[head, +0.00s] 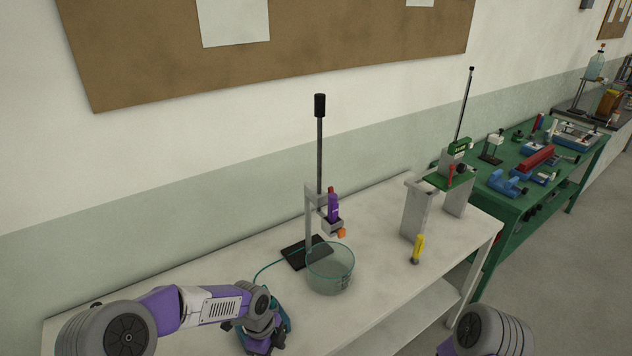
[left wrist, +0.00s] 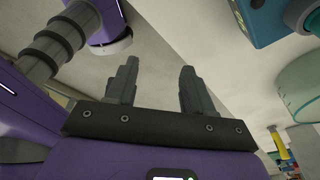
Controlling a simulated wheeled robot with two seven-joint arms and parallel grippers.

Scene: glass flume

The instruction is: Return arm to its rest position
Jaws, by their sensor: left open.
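My left arm comes in from the lower left over the white table (head: 225,262). Its gripper (head: 262,338) hangs low at the table's front left, partly hidden by its own wrist. In the left wrist view its two dark fingers (left wrist: 160,68) stand apart with nothing between them. Part of my right arm shows at the bottom right of the head view; its gripper is out of view.
A teal device (left wrist: 268,20) is close to the left gripper. A yellow item (head: 418,248) and a grey frame (head: 416,212) stand beyond. A green bench (head: 500,205) adjoins.

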